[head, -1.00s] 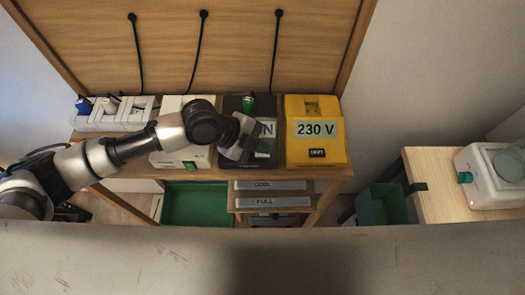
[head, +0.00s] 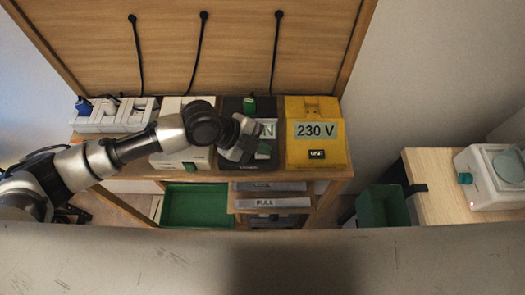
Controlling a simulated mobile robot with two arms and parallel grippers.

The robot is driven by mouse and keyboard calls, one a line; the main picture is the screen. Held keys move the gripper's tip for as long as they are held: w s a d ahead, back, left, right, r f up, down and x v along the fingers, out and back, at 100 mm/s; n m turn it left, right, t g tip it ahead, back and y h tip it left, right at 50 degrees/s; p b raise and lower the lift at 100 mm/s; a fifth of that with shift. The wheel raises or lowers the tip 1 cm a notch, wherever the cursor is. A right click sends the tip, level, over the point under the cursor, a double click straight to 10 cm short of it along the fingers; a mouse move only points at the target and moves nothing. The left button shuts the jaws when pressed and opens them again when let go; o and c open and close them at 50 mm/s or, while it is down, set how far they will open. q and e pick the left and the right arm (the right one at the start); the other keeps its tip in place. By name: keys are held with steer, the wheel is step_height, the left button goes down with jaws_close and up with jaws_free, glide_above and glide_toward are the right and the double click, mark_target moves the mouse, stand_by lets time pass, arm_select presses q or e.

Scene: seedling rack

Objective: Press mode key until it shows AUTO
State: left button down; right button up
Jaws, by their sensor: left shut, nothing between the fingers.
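My left gripper (head: 236,155) is shut and empty, at the front of the black box (head: 230,104) on the wooden rack. The black box has a green knob or plug (head: 249,105) on top and a label (head: 268,131) whose only readable letter is "N"; my gripper hides the rest. A green key (head: 264,147) shows on its front, just right of my gripper. I cannot tell whether the gripper touches the box. No "AUTO" is readable. My right gripper is not in view.
A yellow box (head: 317,159) marked "230 V" stands right of the black one, a white box (head: 169,104) left. White sockets (head: 111,118) sit farther left. Below are a green tray (head: 195,205) and labelled drawers (head: 272,196). A green bin (head: 383,207) stands right, near a side table (head: 440,200).

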mark_target(262, 156)
arm_select(q)
steer(key=shift+f, duration=0.1)
stand_by(0.7)
steer(key=shift+f+b, duration=0.3)
steer(key=shift+b, duration=0.05)
steer(key=shift+f+b, duration=0.35)
stand_by(0.5)
stand_by(0.4)
steer(key=shift+r+p, duration=0.6)
steer(key=shift+r, duration=0.15)
step_height(262, 156, up, 5)
steer(key=p, duration=0.3)
steer(key=shift+r+p, duration=0.1)
steer(key=shift+p, duration=0.3)
stand_by(0.3)
